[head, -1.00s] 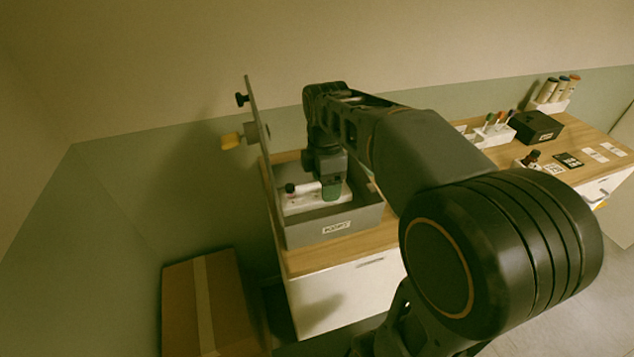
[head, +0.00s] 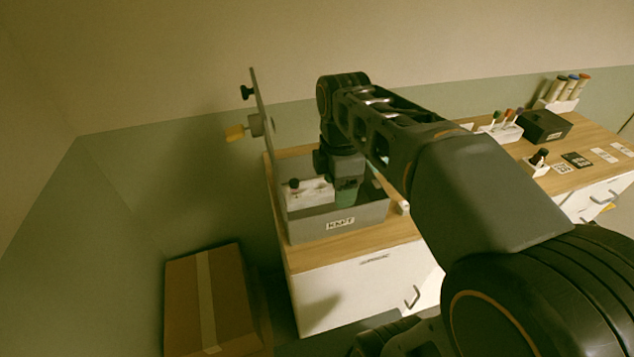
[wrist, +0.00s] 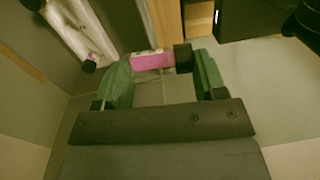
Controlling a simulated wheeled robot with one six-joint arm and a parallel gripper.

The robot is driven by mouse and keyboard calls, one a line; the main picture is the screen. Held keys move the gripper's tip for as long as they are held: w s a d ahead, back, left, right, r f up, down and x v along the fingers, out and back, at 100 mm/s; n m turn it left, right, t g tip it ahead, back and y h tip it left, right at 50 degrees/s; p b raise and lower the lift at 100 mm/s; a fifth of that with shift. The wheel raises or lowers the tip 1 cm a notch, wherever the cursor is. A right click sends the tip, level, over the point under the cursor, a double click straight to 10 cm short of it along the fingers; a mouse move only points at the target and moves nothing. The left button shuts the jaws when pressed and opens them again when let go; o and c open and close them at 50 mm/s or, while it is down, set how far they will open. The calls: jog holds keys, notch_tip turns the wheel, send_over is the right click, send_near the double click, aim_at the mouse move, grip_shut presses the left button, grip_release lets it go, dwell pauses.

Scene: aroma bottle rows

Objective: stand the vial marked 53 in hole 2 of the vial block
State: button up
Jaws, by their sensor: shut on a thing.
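My gripper (wrist: 164,80) is shut on a pink vial (wrist: 153,60) with a black cap (wrist: 183,58). In the wrist view the vial lies crosswise between the green fingers. No number on it can be read. In the head view my gripper (head: 346,188) is at the right part of a grey bin, with its lower end partly hidden by the bin, and the vial cannot be made out. A white block (head: 312,192) sits in the left part of the bin, with a dark cap (head: 293,184) on it. It also shows in the wrist view (wrist: 75,28). Its hole numbers are not readable.
The grey bin (head: 330,226) has a labelled front wall and stands on a wooden-topped cabinet (head: 300,261). An upright panel (head: 262,110) rises at its left. A black box (head: 545,126), a white rack (head: 507,134) and flat cards stand right. A cardboard box (head: 185,300) is on the floor.

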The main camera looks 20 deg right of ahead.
jog(key=w+f+p, duration=0.2)
jog(key=w+f, duration=0.1)
jog(key=w, duration=0.5)
send_over(318, 193)
jog(key=s, duration=0.1)
notch_tip(318, 193, down, 5)
jog(key=shift+d+f, duration=0.1)
jog(key=shift+w+f+p, duration=0.3)
jog(key=shift+f, duration=0.45)
jog(key=shift+w+f+p, duration=0.3)
jog(key=shift+f, duration=1.05)
jog(key=shift+f, duration=0.2)
jog(key=o, duration=1)
jog(key=shift+c, duration=0.2)
